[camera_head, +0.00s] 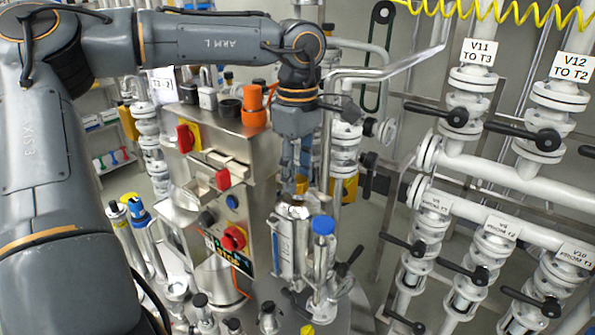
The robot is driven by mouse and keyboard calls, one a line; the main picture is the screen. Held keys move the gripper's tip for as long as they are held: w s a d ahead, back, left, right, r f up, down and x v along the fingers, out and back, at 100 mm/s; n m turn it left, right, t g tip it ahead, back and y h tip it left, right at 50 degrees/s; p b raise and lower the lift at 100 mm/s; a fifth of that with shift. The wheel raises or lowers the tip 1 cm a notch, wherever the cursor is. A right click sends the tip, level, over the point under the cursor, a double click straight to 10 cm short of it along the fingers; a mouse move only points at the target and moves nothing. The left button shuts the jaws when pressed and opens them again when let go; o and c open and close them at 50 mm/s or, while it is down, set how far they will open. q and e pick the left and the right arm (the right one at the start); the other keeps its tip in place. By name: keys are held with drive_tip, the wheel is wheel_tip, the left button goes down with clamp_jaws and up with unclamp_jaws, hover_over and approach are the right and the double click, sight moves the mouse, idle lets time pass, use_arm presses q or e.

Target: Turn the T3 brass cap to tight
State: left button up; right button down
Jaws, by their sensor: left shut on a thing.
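My left gripper (294,186) reaches down from the arm at the top left, fingers pointing downward. It is shut on a small brass-coloured cap (300,184), only partly visible between and beside the fingers. Below it stands an upright silver vessel (288,245) with a label on its side, and the fingertips are close above its top. I cannot read a T3 mark on the vessel, and the angle of the cap cannot be told. My right gripper is not in view.
A steel control box (208,140) with red switches stands left of the gripper. An orange fitting (254,112) sits on its top. A blue-capped post (323,224) is right of the vessel. White pipes and black-handled valves (458,117) fill the right side.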

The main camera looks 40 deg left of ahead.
sight(298, 178)
use_arm(q)
drive_tip(key=shift+m, duration=0.3)
drive_tip(key=o, duration=1.2)
drive_tip(key=shift+c, duration=0.2)
drive_tip(key=shift+r, duration=0.1)
wheel_tip(298, 178, up, 12)
